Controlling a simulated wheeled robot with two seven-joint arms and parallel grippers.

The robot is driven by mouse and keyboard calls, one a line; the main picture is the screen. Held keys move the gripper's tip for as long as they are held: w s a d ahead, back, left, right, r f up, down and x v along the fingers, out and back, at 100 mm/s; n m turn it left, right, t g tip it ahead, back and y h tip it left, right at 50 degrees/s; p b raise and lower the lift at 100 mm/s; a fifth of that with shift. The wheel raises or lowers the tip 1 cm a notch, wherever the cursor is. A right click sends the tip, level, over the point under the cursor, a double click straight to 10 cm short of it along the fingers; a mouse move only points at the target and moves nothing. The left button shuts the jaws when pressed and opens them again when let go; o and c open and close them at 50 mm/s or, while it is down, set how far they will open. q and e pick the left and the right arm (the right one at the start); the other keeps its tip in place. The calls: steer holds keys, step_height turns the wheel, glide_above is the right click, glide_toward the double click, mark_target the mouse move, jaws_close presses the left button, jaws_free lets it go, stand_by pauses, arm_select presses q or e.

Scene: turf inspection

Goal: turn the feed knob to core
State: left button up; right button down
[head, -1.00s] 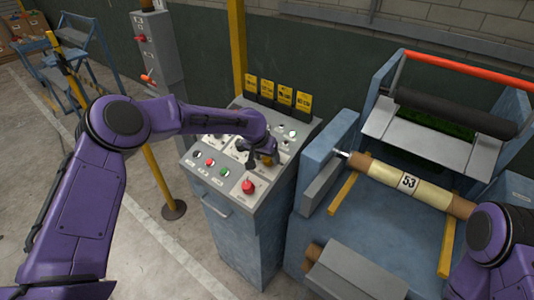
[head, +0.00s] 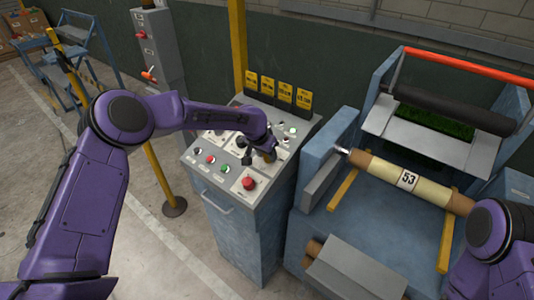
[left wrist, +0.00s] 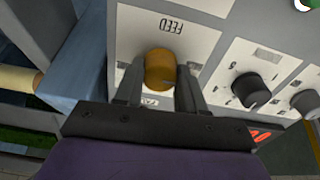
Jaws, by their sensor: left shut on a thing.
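The feed knob (left wrist: 160,68) is a round orange-brown knob on a white plate marked FEED, on the sloped top of the grey control console (head: 226,186). My left gripper (left wrist: 158,84) is shut on it, with one dark finger on each side. In the head view my left gripper (head: 259,152) reaches down to the console top and partly hides the knob. A second label on the plate is partly covered by the gripper, so I cannot read the setting. Only part of my right arm shows at the lower right; its gripper is out of view.
A black knob (left wrist: 252,90) sits close beside the feed knob. A red button (head: 249,183) and several small coloured buttons are on the console. Yellow-and-black cards (head: 284,92) stand along its back edge. A roll marked 53 (head: 409,180) lies on the blue machine to the right.

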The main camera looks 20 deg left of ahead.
arm_select(q)
steer(key=m, duration=0.8)
steer(key=shift+b, duration=0.3)
steer(key=m, duration=0.4)
steer(key=shift+f+m+h+b, duration=0.1)
steer(key=shift+m+h+b, duration=0.2)
steer(key=shift+b, duration=0.05)
steer(key=m, duration=0.4)
steer(key=shift+m+g+b, duration=0.3)
steer(key=shift+g+b, duration=0.1)
steer(key=m, duration=0.3)
steer(key=shift+m+b, duration=0.3)
steer(key=m, duration=0.3)
steer(key=shift+m+b, duration=0.3)
steer(key=shift+m, duration=0.1)
steer(key=m, duration=0.4)
steer(key=shift+f, duration=0.1)
steer(key=shift+m+g+b, duration=0.3)
steer(key=shift+m+b, duration=0.1)
steer(key=shift+m, duration=1.2)
